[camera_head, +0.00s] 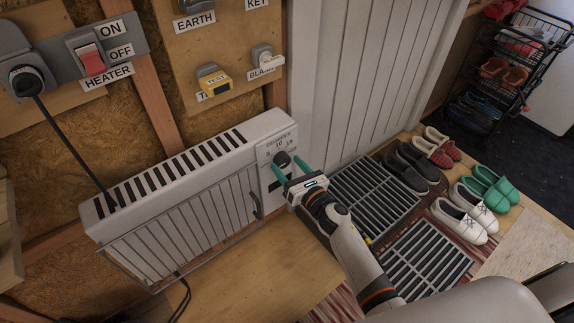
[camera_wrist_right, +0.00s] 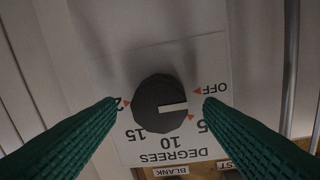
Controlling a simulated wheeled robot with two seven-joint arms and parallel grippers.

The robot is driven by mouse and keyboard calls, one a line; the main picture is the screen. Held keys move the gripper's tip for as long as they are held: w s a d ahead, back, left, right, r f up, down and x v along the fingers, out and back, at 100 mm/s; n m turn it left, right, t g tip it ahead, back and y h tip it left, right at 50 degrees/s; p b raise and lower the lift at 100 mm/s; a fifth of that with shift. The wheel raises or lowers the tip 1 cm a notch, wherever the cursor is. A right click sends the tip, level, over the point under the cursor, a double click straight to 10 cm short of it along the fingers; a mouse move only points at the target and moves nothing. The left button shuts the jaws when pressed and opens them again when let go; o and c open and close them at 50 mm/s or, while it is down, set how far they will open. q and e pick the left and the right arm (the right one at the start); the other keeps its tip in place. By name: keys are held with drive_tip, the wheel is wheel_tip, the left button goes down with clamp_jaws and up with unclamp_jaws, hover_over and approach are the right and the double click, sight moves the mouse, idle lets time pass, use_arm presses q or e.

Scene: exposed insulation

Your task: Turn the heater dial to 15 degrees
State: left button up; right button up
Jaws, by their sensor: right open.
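The white heater (camera_head: 165,185) stands against the wall in the head view. Its dark round dial (camera_head: 282,158) is on the panel at its right end. In the right wrist view the dial (camera_wrist_right: 152,92) appears upside down, and its pale pointer lies between the OFF and 5 marks. The 10 and 15 labels are below it. My right gripper (camera_head: 289,168) is open at the panel; in its wrist view the green fingers (camera_wrist_right: 161,102) stand either side of the dial, with visible gaps. My left gripper is not in view.
A red HEATER switch (camera_head: 91,61) and a plugged-in black cable (camera_head: 70,145) are on the wall at left. A wire guard (camera_head: 185,235) covers the heater's front. Floor grates (camera_head: 425,258) and several shoes (camera_head: 458,219) lie right of my arm.

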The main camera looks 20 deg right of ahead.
drive_tip(key=shift+w+a, duration=0.2)
drive_tip(key=shift+w, duration=0.35)
drive_tip(key=c, duration=1)
